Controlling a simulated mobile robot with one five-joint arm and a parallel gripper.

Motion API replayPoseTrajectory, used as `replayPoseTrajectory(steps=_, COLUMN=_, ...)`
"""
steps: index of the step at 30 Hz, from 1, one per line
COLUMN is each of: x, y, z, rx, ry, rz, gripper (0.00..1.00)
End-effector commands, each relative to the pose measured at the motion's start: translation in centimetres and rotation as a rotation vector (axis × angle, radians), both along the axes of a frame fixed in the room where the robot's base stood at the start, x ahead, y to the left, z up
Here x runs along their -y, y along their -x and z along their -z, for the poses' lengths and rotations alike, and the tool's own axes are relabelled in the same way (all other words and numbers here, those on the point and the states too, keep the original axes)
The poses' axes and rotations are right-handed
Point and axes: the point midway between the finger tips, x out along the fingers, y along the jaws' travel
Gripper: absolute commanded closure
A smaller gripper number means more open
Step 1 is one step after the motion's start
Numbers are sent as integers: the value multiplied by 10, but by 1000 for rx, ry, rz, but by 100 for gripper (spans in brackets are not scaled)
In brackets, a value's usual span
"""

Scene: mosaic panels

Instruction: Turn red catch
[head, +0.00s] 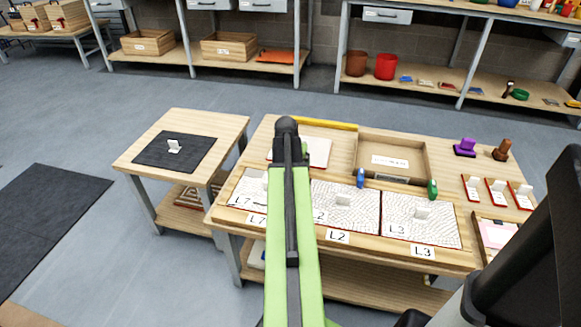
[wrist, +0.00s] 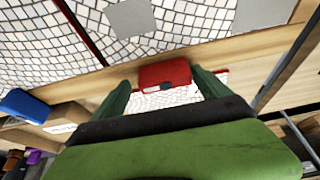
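The red catch (wrist: 165,74) shows in the wrist view as a small red block on the wooden edge beside the white mosaic panels (wrist: 60,42). My gripper (wrist: 160,84) has its two dark green fingers apart, one on each side of the red catch. The right finger looks close to the catch, and a small gap shows at the left finger. I cannot tell whether either finger touches it. In the head view my arm hides the red catch and the gripper.
A blue catch (head: 360,178) and a green catch (head: 432,189) stand at the panels' back edge. An open wooden tray (head: 421,152) lies behind them. Purple (head: 465,147) and brown (head: 502,150) pieces stand at the right. A side table (head: 215,124) stands left, past a gap.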

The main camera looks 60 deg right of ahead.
Motion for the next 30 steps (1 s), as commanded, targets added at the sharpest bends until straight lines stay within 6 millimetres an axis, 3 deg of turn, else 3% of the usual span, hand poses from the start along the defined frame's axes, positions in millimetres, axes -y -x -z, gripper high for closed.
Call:
replayPoseTrajectory(steps=8, x=-2, y=-2, z=-1, rx=1, ry=-3, rz=-4, gripper=13)
replayPoseTrajectory(steps=14, x=-9, y=0, z=-21, rx=2, ry=-4, rz=-4, gripper=13)
replayPoseTrajectory(steps=30, x=-53, y=17, z=-137, rx=1, ry=-2, rz=-4, gripper=13)
